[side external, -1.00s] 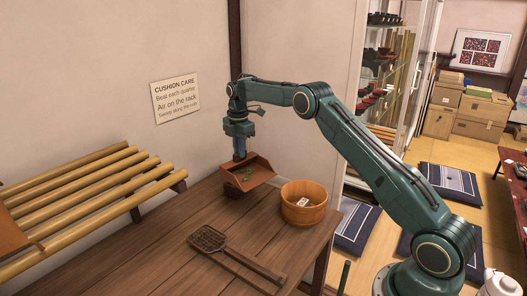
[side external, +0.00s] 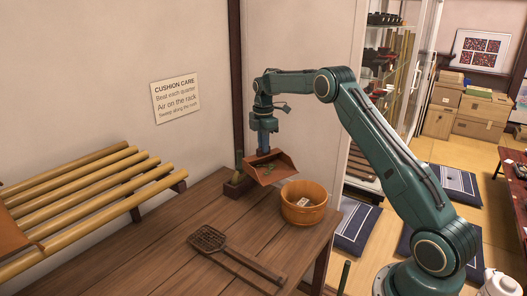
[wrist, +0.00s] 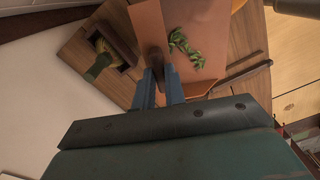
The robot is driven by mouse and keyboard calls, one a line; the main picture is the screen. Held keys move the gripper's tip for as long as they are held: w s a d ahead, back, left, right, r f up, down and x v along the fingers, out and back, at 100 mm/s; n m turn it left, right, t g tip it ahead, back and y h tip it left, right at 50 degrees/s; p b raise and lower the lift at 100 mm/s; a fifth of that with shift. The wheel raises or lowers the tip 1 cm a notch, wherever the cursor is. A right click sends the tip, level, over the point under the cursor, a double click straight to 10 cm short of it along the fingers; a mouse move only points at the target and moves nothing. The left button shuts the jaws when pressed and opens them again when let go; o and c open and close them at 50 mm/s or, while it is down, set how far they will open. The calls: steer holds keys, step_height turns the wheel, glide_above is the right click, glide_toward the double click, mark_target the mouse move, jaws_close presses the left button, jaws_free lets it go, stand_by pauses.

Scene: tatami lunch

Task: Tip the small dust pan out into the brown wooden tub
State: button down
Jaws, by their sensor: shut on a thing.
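The small dust pan (side external: 282,161) is reddish brown and holds green leafy bits (side external: 268,168). My gripper (side external: 264,150) is shut on its handle, and the pan hangs above the table, up and left of the brown wooden tub. In the wrist view the fingers (wrist: 158,88) close on the dark handle, with the pan (wrist: 208,20) and the leaves (wrist: 185,48) beyond. The brown wooden tub (side external: 303,214) stands upright on the table with a pale labelled piece inside. The pan looks slightly tilted, its open side toward the tub.
A lattice beater (side external: 208,240) lies on the dark table (side external: 170,258) in front. A bamboo rack (side external: 90,190) is at left. Bare table lies left of the tub.

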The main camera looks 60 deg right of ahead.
steer(key=shift+s+d+r+m, duration=0.6)
steer(key=shift+s+d+m, duration=0.9)
steer(key=shift+s+d, duration=2.75)
steer(key=shift+d+f, duration=0.6)
steer(key=shift+f, duration=1.95)
steer(key=s+a+r+t+h, duration=0.2)
steer(key=s+a+t+h, duration=0.2)
steer(key=s+t, duration=0.1)
steer(key=shift+s+a+t+h, duration=0.15)
steer(key=shift+a+t+h, duration=0.2)
steer(key=shift+t, duration=0.35)
steer(key=shift+d, duration=0.15)
steer(key=shift+w+d+r+g+y, duration=0.5)
steer(key=shift+w+r+g, duration=0.15)
steer(key=shift+w+r, duration=0.15)
steer(key=shift+w+d+r+g+y, duration=0.5)
steer(key=shift+w+r+g, duration=0.15)
steer(key=shift+r, duration=0.15)
